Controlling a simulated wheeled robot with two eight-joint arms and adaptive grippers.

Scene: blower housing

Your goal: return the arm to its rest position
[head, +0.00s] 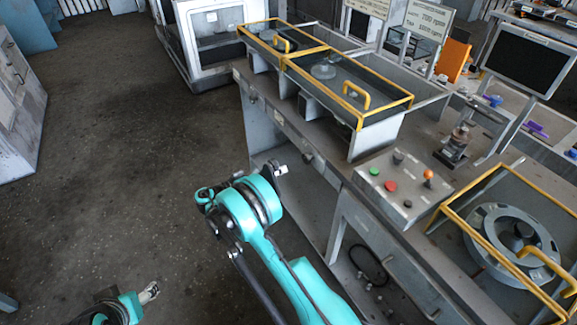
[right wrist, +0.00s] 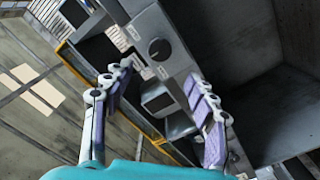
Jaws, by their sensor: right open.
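My right arm (head: 285,270) is teal and reaches up from the bottom of the head view, in front of the workbench's left edge. Its gripper (head: 277,171) is at the far end, mostly hidden behind the wrist. In the right wrist view the right gripper (right wrist: 157,92) is open, its two purple-padded fingers wide apart with nothing held between them. My left gripper (head: 149,292) shows small at the lower left of the head view, over the floor. Whether its jaws are open or shut is too small to tell.
The grey workbench (head: 330,165) carries yellow-framed covers (head: 350,88), a button box (head: 400,187) and a round housing (head: 512,240) under another yellow frame. A white cabinet (head: 200,45) stands at the back. The dark floor (head: 120,150) at left is clear.

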